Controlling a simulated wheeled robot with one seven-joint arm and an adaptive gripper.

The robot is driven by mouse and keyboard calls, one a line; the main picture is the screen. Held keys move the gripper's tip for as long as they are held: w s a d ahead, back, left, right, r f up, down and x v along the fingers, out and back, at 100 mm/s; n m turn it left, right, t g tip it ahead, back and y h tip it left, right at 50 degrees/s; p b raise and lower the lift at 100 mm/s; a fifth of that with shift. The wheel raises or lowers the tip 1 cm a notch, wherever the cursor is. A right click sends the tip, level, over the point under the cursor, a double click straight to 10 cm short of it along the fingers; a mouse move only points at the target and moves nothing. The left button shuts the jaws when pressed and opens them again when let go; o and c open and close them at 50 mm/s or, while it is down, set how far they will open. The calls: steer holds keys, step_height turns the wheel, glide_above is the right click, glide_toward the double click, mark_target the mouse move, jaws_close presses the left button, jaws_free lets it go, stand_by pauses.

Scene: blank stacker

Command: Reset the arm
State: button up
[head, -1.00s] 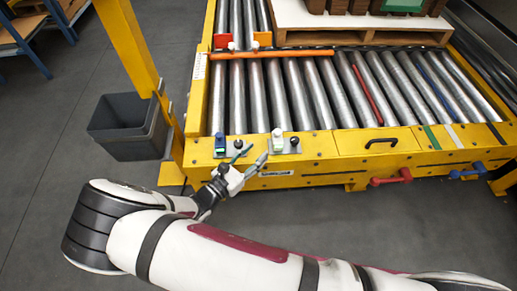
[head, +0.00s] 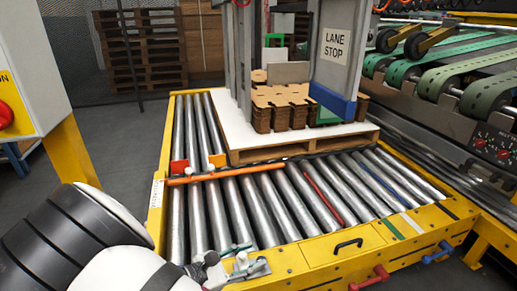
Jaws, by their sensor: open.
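My white and black arm (head: 95,235) fills the lower left of the head view and leans over the front left corner of the roller conveyor (head: 290,205). My gripper (head: 243,256) shows small at the end of the arm, low in the view by the conveyor's front rail. Its fingers are spread and I see nothing between them. It is close to a small control plate with a white knob on the yellow rail; whether it touches it I cannot tell.
A wooden pallet (head: 310,149) with a white sheet and stacked brown blanks (head: 279,108) stands on the rollers. A "LANE STOP" sign (head: 336,45) hangs above. A control box with a red button (head: 5,114) is at left. Green belts (head: 445,70) run at right.

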steer(key=s+d+r+m+g+y, duration=0.3)
steer(key=s+d+r+m+g, duration=0.25)
steer(key=d+r, duration=0.4)
steer(key=s+d+r+m+g+y, duration=0.2)
steer(key=s+d+r+m+g, duration=0.25)
steer(key=d+r+m, duration=0.4)
steer(key=s+d+r+m+t+y, duration=0.15)
steer(key=s+r+m+y, duration=0.25)
steer(key=s, duration=0.6)
steer(key=s+d+r+m+y, duration=0.3)
steer(key=s+m+y, duration=0.1)
steer(key=s, duration=0.5)
step_height(320, 180, up, 40)
steer(key=t+p, duration=0.4)
steer(key=p, duration=3.3)
steer(key=shift+s+a+f, duration=0.15)
steer(key=shift+f, duration=0.05)
steer(key=shift+a, duration=0.1)
